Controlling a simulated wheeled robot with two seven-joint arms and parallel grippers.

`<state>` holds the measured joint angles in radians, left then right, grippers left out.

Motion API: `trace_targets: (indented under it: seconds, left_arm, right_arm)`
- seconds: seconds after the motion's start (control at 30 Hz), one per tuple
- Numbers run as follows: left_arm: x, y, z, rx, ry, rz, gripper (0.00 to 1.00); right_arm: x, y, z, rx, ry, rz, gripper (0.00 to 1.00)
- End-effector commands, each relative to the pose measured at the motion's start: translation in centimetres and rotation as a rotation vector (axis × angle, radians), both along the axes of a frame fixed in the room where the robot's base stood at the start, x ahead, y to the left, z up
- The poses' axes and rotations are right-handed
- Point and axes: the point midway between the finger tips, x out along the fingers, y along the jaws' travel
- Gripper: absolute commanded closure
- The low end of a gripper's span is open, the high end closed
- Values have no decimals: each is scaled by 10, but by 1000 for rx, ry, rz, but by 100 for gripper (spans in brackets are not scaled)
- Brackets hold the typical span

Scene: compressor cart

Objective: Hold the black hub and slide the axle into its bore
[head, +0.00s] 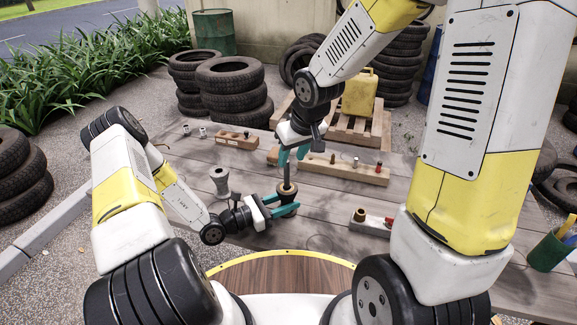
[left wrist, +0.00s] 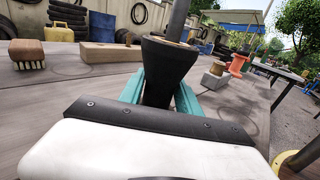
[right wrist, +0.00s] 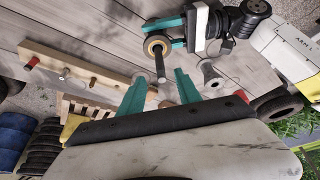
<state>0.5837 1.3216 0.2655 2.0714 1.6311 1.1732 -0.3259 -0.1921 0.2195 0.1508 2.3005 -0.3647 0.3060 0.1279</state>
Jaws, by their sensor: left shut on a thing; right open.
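My left gripper (head: 280,205) is shut on the black hub (head: 289,195), holding it upright over the bench. In the left wrist view the hub (left wrist: 168,65) is a dark taper, wide at the top, between the teal fingers. The grey axle (head: 287,174) stands upright with its lower end at the hub's bore. In the right wrist view a brass-coloured ring (right wrist: 157,44) surrounds the axle (right wrist: 160,66) there; the depth inside is hidden. My right gripper (head: 293,158) is open above the hub, its fingers apart on either side of the axle's free upper end.
A grey spool (head: 220,181) stands left of the hub on the wooden bench. Wooden blocks with pegs (head: 340,172) lie behind. A small block (head: 368,222) sits to the right, and a green cup (head: 550,251) at the far right. Tyre stacks (head: 235,85) stand beyond the bench.

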Motion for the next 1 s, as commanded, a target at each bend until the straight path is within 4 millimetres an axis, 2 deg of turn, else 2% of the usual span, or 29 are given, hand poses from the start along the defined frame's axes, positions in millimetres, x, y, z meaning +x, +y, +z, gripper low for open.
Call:
trace_targets:
  seconds: [0.1, 0.23, 0.7, 0.73, 0.87, 1.0]
  left_arm:
    - [0, 0, 1, -3, -3, 0, 100]
    - [0, 0, 1, -3, -3, 0, 100]
    - [0, 0, 1, -3, -3, 0, 100]
    - [0, 0, 1, -3, -3, 0, 58]
    - [0, 0, 1, -2, -2, 0, 35]
    - [0, 0, 1, -2, -1, 0, 35]
  right_arm:
    - [-6, -4, 20, 1, -4, -2, 60]
    - [-11, -7, 32, 0, -1, 0, 60]
    - [-14, -7, 37, 0, 1, 1, 60]
    - [-14, -7, 37, 0, 1, 1, 60]
    - [-14, -7, 37, 0, 1, 1, 60]
    - [-14, -7, 37, 0, 1, 1, 60]
